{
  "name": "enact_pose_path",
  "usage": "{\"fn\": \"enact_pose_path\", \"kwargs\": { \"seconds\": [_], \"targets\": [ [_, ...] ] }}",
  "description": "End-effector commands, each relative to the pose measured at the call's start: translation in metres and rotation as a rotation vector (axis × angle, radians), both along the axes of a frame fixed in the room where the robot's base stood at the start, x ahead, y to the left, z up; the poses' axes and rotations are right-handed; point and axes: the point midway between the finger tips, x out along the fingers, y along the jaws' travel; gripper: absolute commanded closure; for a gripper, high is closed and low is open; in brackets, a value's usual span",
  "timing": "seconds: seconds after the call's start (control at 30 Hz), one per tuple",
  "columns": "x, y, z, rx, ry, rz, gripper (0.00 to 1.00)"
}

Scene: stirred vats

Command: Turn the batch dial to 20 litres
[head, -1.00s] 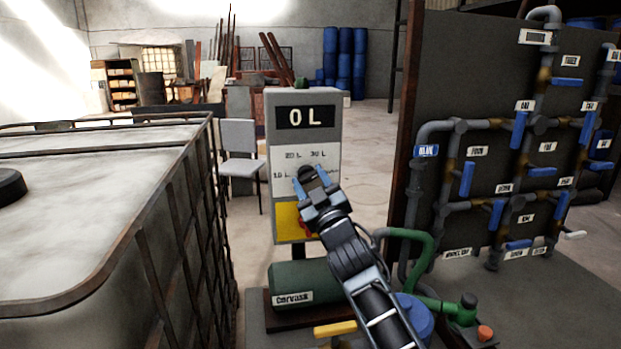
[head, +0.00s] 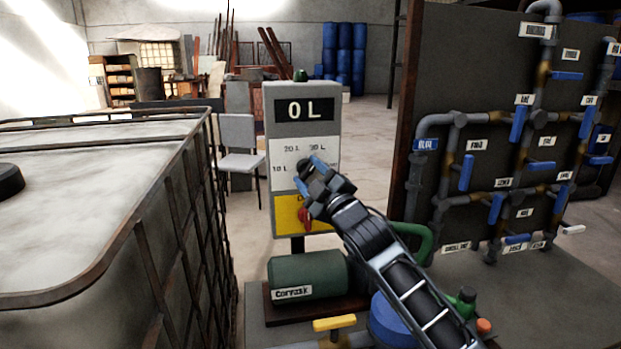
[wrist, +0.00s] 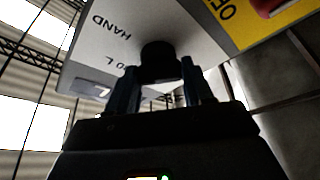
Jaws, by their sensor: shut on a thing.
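The batch dial (wrist: 160,60) is a black knob on the white face of a grey control box (head: 332,150). My gripper (head: 306,174) is shut on the dial, its blue fingers on either side of it; it also shows in the wrist view (wrist: 162,88). The display (head: 305,110) at the top of the box reads 0 L. Labels for 10 L, 20 L and 30 L are printed around the dial. My gripper hides most of the dial in the head view, so its pointer cannot be read.
A red switch (head: 305,217) sits on the yellow panel (head: 286,212) below the dial. A green motor (head: 310,275) stands under the box. A caged tank (head: 90,220) fills the left. A pipe board (head: 480,140) with blue-handled valves stands at right.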

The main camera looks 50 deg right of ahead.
Motion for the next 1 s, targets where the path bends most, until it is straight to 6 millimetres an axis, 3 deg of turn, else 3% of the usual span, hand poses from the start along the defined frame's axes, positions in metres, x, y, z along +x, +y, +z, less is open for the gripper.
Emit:
{"fn": "enact_pose_path", "kwargs": {
  "seconds": [1.0],
  "targets": [
    [0.0002,0.0008,0.0035,-0.777,0.525,0.003,0.79]
  ]
}}
